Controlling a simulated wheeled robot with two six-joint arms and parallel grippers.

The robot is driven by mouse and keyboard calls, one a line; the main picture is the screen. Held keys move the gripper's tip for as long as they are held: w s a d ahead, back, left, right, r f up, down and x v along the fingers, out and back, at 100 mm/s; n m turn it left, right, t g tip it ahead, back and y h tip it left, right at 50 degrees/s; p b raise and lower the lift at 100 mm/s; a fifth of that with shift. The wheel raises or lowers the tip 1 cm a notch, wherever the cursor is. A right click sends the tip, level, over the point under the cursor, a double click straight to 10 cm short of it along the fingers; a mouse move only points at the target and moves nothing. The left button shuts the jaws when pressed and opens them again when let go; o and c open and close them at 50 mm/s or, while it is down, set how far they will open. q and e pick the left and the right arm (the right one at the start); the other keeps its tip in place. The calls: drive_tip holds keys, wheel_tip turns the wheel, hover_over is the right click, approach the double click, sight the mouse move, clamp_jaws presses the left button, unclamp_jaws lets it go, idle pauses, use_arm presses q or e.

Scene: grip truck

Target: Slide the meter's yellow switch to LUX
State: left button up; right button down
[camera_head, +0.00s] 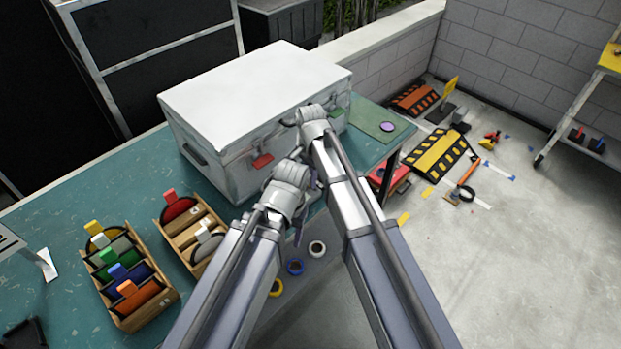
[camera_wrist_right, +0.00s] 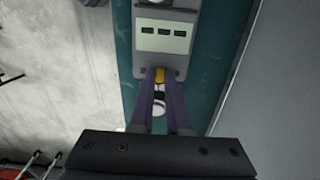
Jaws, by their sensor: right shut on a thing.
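The meter (camera_wrist_right: 163,57) shows in the right wrist view as a grey body with a pale panel bearing three dark windows. It lies on the teal table by its edge. Its yellow switch (camera_wrist_right: 159,75) shows between the fingertips of my right gripper (camera_wrist_right: 160,78), which is shut on it. Any markings by the switch, LUX included, are too small or hidden to read. In the head view my arms hide the meter. My left gripper (camera_head: 300,225) is mostly hidden by its own wrist, in front of the white case, and its jaw opening cannot be made out.
The large white case (camera_head: 255,85), with a red latch, stands close by my wrists. Wooden trays (camera_head: 160,310) with coloured pieces sit at the left of the table (camera_head: 60,225). A green mat (camera_head: 365,118) with a purple disc lies right of the case. Floor lies beyond the edge.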

sight(315, 190)
drive_tip(key=shift+s+d, duration=0.75)
drive_tip(key=shift+s, duration=0.15)
drive_tip(key=shift+w, duration=0.1)
drive_tip(key=c, duration=0.9)
unclamp_jaws()
drive_tip(key=shift+r, duration=0.1)
wheel_tip(315, 190, up, 8)
drive_tip(key=p, duration=0.7)
drive_tip(key=shift+p, duration=0.4)
